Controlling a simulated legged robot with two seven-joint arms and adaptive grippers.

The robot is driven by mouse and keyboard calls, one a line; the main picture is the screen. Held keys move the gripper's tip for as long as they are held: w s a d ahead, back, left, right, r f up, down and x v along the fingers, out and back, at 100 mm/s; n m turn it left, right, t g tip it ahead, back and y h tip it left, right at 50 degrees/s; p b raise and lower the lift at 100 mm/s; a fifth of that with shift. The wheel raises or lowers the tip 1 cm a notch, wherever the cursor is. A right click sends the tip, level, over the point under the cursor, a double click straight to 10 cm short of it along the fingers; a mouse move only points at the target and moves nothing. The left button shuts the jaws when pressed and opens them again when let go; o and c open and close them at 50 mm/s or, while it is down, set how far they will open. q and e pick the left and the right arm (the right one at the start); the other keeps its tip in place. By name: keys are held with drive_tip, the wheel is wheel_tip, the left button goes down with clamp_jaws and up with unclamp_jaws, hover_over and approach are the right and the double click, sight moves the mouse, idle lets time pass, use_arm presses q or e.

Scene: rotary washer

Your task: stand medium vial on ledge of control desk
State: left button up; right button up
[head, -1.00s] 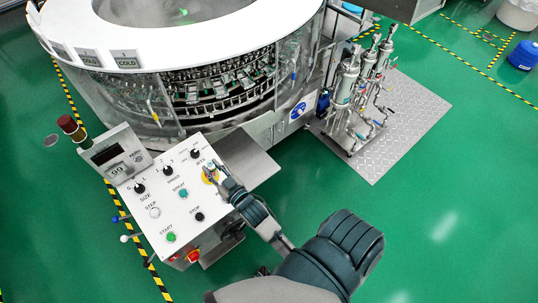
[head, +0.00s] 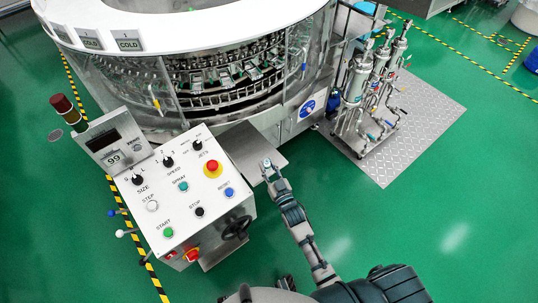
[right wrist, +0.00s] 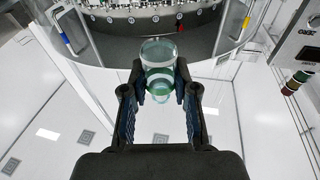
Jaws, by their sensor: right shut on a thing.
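The medium vial (right wrist: 158,62) is a small clear glass vial with a greenish tint. It stands out beyond the fingertips in the right wrist view, and in the head view it is a small pale shape (head: 266,163). My right gripper (head: 268,172) is shut on it; in the right wrist view the two dark fingers (right wrist: 159,92) press on either side. The white control desk (head: 175,195) has knobs and coloured buttons. The grey metal ledge (head: 250,145) lies beside it against the washer. The vial appears at the ledge's right end; I cannot tell whether it touches. My left gripper is not seen.
The round washer (head: 200,80) stands behind the ledge. Filter columns (head: 355,85) stand on a metal plate at right. Green floor (head: 430,220) is open at right.

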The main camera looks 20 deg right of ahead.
drive_tip(key=w, duration=0.2)
drive_tip(key=w+d, duration=0.1)
drive_tip(key=w, duration=0.3)
drive_tip(key=shift+w+d+f+b, duration=0.15)
drive_tip(key=shift+d+f+b, duration=0.15)
drive_tip(key=shift+w+d, duration=0.15)
drive_tip(key=shift+w, duration=0.35)
drive_tip(key=f, duration=0.1)
drive_tip(key=d+f, duration=0.1)
drive_tip(key=f, duration=0.1)
drive_tip(key=shift+d+f+b, duration=0.1)
drive_tip(key=shift+f+b, duration=0.1)
drive_tip(key=shift+b, duration=0.15)
drive_tip(key=shift+d+f, duration=0.15)
drive_tip(key=shift+f, duration=0.05)
drive_tip(key=o, duration=0.8)
drive_tip(key=shift+a, duration=0.25)
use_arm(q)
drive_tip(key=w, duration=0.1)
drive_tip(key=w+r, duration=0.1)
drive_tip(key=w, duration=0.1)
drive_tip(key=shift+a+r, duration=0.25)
use_arm(e)
drive_tip(key=shift+a+r, duration=0.1)
drive_tip(key=shift+a, duration=0.25)
drive_tip(key=shift+s, duration=0.1)
